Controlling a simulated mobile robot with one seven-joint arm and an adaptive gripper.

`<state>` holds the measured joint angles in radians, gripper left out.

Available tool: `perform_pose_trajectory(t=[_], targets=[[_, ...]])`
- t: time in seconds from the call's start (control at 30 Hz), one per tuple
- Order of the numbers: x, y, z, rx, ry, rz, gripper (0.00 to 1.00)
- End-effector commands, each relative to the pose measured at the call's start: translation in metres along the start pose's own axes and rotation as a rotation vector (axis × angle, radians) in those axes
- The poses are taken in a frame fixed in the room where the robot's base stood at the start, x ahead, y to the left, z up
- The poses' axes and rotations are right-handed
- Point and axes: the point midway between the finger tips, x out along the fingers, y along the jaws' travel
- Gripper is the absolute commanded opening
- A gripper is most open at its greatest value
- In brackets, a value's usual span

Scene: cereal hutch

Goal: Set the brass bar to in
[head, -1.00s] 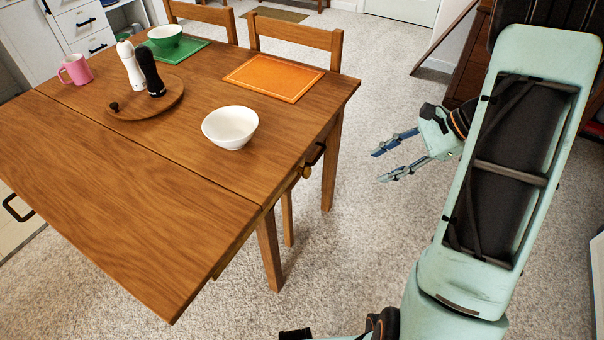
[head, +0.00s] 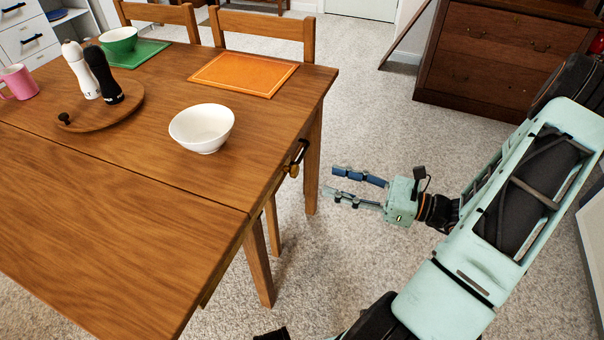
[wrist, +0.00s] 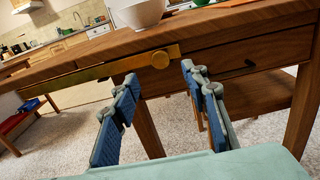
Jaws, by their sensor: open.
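The wooden table (head: 120,215) carries a white bowl (head: 202,128) near this edge, an orange board (head: 243,74) and a round tray (head: 125,115) with two mills. A dark handle (head: 301,152) sits beside the knob. Carpet (head: 370,120) is clear around my gripper.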

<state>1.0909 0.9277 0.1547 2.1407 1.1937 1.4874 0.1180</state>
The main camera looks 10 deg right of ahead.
Motion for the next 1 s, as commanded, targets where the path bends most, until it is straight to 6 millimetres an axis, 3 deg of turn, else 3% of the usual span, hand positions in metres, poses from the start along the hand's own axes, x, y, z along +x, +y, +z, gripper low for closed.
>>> perform_pose_trajectory(t=[0.2, 0.43, 0.87, 1.0], targets=[[0.044, 0.001, -0.003, 0.001, 0.001, 0.005, 0.41], [0.077, 0.001, -0.002, 0.0, 0.003, 0.004, 0.41], [0.087, 0.001, -0.001, 0.001, 0.003, 0.002, 0.41], [0.087, 0.001, -0.001, 0.0, 0.003, 0.002, 0.26]])
